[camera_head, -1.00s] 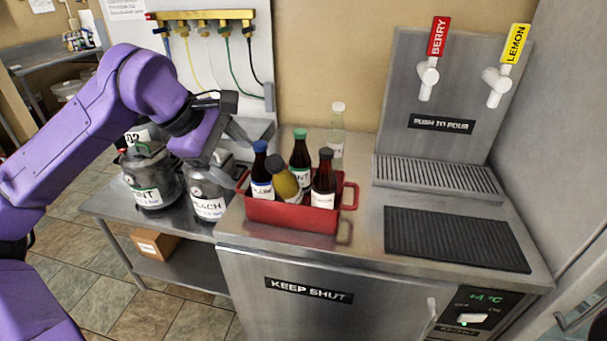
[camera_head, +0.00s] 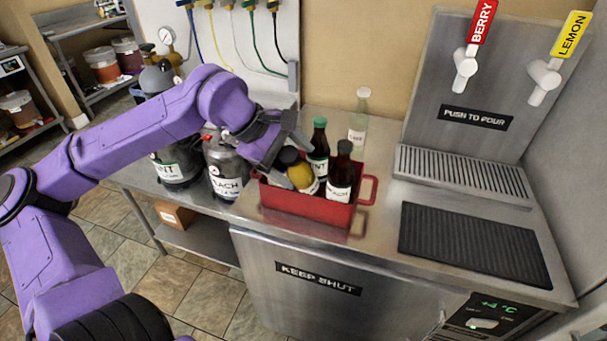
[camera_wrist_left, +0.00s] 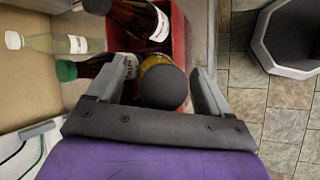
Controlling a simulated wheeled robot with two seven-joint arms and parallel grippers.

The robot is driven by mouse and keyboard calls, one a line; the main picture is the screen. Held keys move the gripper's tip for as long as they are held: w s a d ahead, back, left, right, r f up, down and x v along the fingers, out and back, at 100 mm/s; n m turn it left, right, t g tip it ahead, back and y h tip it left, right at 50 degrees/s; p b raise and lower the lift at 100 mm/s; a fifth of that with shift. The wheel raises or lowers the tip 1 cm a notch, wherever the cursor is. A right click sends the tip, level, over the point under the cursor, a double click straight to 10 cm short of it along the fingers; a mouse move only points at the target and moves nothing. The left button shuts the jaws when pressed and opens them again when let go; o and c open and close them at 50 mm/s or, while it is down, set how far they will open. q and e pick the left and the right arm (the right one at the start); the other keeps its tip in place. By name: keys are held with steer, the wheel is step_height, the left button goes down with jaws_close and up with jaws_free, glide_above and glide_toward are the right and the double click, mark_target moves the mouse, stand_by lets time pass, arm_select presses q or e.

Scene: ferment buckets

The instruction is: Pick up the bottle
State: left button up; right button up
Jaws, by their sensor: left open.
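A red carrier (camera_head: 300,205) stands on the steel counter and holds several bottles. A yellow bottle with a black cap (camera_head: 303,176) leans in it. A dark green-capped bottle (camera_head: 319,150) and a dark bottle with a dark cap (camera_head: 341,178) stand beside it. A clear bottle (camera_head: 358,126) stands behind the carrier. My left gripper (camera_head: 293,160) is open at the carrier's left end. In the left wrist view its fingers (camera_wrist_left: 155,85) lie on either side of the yellow bottle's black cap (camera_wrist_left: 163,88). The blue-capped bottle is hidden by the gripper. My right gripper is out of view.
Dark kegs, one labelled PEACH (camera_head: 228,170), stand left of the carrier. A drip grate (camera_head: 465,178) and a black mat (camera_head: 474,244) lie to the right below the BERRY and LEMON taps. The counter between carrier and mat is clear.

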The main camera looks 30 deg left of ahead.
arm_select(q)
steer(key=c, duration=1.5)
steer(key=shift+r, duration=0.1)
steer(key=shift+r, duration=0.1)
